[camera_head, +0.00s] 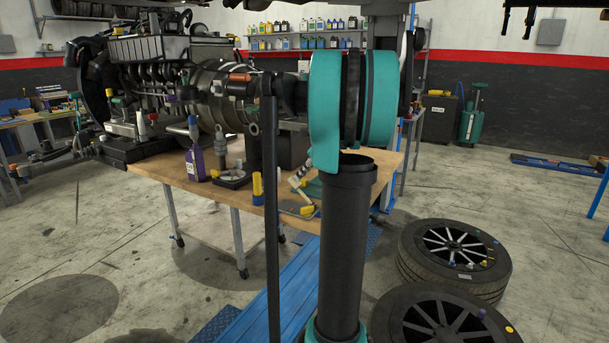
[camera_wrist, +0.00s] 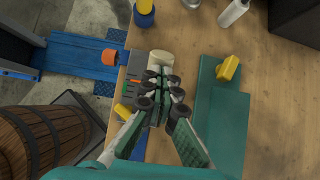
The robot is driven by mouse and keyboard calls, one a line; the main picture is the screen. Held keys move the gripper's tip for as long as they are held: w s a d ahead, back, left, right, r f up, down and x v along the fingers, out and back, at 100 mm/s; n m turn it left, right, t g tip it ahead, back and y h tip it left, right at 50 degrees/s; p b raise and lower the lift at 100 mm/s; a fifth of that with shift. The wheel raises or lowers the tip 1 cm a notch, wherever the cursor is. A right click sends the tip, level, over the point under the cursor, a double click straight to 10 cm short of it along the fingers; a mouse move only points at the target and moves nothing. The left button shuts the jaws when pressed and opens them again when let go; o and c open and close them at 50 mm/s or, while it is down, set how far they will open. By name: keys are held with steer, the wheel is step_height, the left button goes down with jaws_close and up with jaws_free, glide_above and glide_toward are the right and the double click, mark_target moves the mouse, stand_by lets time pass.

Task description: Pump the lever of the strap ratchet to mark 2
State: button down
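My gripper (camera_wrist: 160,150) is in the lower middle of the wrist view, above the wooden workbench. Nothing shows between the pads except the bench and a teal part of my arm. I cannot single out the strap ratchet, its lever or its marks with certainty. A grey plate (camera_wrist: 138,68) with small orange and green parts lies at the bench edge beside the gripper, partly hidden by it. In the head view, my arm covers part of the bench.
A green mat (camera_wrist: 222,120) with a yellow block (camera_wrist: 229,68) lies right of the gripper. A wooden barrel (camera_wrist: 40,145) stands at lower left. Tyres (camera_head: 455,250) lie at right; open floor is at left.

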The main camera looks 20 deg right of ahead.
mark_target(291, 178)
steer(key=w+a+f+g+h, duration=0.2)
steer(key=w+g, duration=0.1)
steer(key=shift+a+f+h, duration=0.2)
steer(key=shift+h, duration=0.1)
steer(key=shift+w+a+f+g+h, duration=0.3)
steer(key=shift+w+f+g+h, duration=0.2)
steer(key=shift+f+g, duration=0.35)
steer(key=shift+w+a+f, duration=0.2)
steer(key=shift+f, duration=0.2)
steer(key=shift+r, duration=0.1)
